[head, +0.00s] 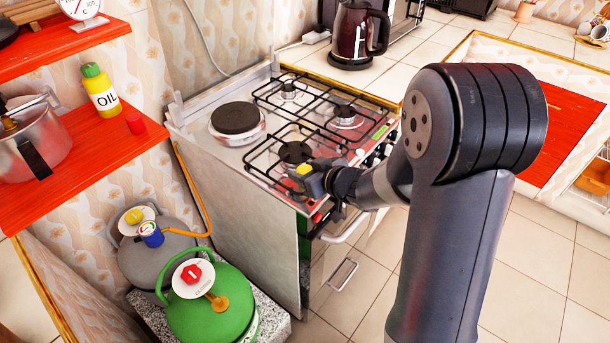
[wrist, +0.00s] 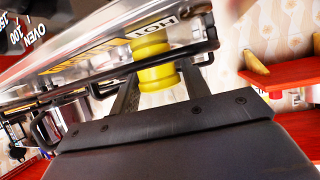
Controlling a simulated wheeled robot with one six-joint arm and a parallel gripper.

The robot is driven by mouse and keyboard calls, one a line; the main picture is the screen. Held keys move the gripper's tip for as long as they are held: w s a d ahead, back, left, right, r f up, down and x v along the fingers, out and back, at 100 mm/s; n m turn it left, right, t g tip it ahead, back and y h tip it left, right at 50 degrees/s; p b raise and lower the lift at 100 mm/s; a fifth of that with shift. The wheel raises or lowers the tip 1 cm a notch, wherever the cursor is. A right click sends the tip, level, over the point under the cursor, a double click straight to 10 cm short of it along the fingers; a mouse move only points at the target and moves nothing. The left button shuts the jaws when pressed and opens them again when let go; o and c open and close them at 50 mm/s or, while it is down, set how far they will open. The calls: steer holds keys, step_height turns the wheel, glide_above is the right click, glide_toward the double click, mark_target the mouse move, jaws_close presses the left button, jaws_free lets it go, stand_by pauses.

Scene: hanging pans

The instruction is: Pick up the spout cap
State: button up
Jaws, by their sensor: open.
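In the head view a yellow piece (head: 304,169) shows at my gripper (head: 312,184), by the stove's front left corner. The fingers are open around the yellow piece; I cannot tell whether either touches it.
The stove (head: 220,150) with black grates is right at my gripper. The red shelf (head: 90,145) holds an oil bottle (head: 101,90) and a metal pot (head: 32,145). Gas cylinders, one green (head: 213,310), stand below. A dark kettle (head: 357,32) is at the back.

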steer(key=shift+c, duration=0.2)
steer(key=c, duration=0.7)
steer(key=shift+o, duration=0.2)
